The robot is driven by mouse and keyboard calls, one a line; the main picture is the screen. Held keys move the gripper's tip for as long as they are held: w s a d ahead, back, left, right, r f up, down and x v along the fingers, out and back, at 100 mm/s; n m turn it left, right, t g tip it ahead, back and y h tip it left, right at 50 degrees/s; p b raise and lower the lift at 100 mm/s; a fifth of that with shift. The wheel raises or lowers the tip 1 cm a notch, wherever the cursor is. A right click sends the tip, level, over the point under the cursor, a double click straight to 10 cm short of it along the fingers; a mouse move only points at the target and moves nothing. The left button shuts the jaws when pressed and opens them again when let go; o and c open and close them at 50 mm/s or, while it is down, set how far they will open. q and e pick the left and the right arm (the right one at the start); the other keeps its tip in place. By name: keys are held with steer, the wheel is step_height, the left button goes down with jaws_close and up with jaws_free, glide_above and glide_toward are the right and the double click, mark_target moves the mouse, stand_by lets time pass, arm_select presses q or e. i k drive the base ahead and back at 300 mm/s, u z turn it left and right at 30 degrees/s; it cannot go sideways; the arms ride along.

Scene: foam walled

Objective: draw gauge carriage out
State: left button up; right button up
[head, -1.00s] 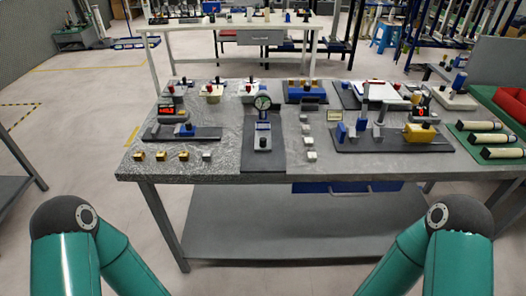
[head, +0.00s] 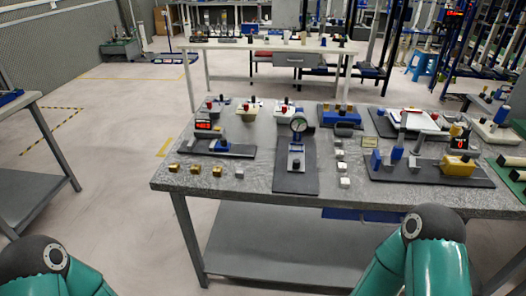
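A round dial gauge (head: 298,125) stands upright on a post at the middle of the grey table. Below it in the picture, a small grey and blue block (head: 296,160), which looks like the gauge carriage, sits on a long dark base plate (head: 297,184). The plate runs toward the table's near edge. Only teal links of my two arms show at the bottom of the head view, well short of the carriage. Neither gripper is in view.
The near table (head: 240,186) carries several brass and grey blocks (head: 220,171) at front left. A dark fixture with a yellow block (head: 457,164) stands at right, and a fixture with a red display (head: 204,125) at left. Open floor (head: 110,180) lies left of the table.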

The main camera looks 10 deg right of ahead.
mark_target(297, 154)
steer(key=u, duration=0.3)
steer(key=i, duration=0.95)
steer(key=z, duration=0.3)
